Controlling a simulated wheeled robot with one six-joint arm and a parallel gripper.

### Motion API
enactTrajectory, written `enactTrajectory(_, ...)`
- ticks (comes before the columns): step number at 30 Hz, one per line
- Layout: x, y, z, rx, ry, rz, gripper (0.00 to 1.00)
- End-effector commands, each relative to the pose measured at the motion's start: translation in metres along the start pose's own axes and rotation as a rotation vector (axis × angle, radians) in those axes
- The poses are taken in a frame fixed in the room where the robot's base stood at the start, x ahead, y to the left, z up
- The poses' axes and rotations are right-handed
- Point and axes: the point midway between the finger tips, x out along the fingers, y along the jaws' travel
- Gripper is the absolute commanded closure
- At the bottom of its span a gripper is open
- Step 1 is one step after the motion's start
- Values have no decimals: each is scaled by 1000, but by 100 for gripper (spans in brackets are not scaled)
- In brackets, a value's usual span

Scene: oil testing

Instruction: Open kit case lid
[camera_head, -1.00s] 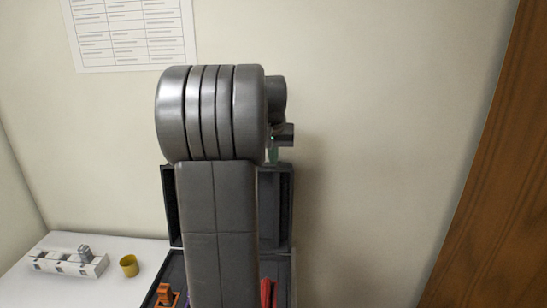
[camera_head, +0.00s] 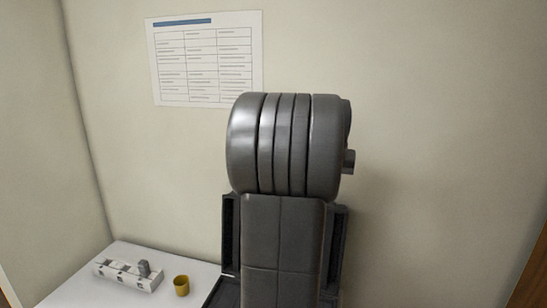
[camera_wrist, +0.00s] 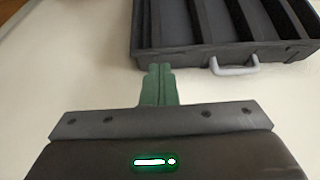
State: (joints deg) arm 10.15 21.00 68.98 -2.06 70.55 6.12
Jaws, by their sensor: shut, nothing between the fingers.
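The kit case (camera_head: 338,250) is dark grey and stands open at the back of the table in the head view. Its raised lid shows on both sides of my arm, which hides the middle. In the wrist view the case (camera_wrist: 190,52) is at the top right, with long compartments and a light grey handle (camera_wrist: 234,66) on its front wall. My gripper (camera_wrist: 160,68) has green fingers pressed together and empty. It shows below and left of the handle, apart from it. My gripper is hidden behind my arm in the head view.
A white table (camera_head: 75,292) carries a white rack (camera_head: 128,275) and a yellow cup (camera_head: 181,285) left of the case. A printed sheet (camera_head: 205,60) hangs on the wall behind. The pale surface left of the case in the wrist view is clear.

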Motion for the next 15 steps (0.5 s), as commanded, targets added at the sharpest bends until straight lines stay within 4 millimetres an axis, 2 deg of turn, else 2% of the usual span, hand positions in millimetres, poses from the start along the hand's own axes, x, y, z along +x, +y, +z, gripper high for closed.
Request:
enactTrajectory(8,24,0,3,1,0,0,100)
enactTrajectory(15,56,1,6,1,-1,0,100)
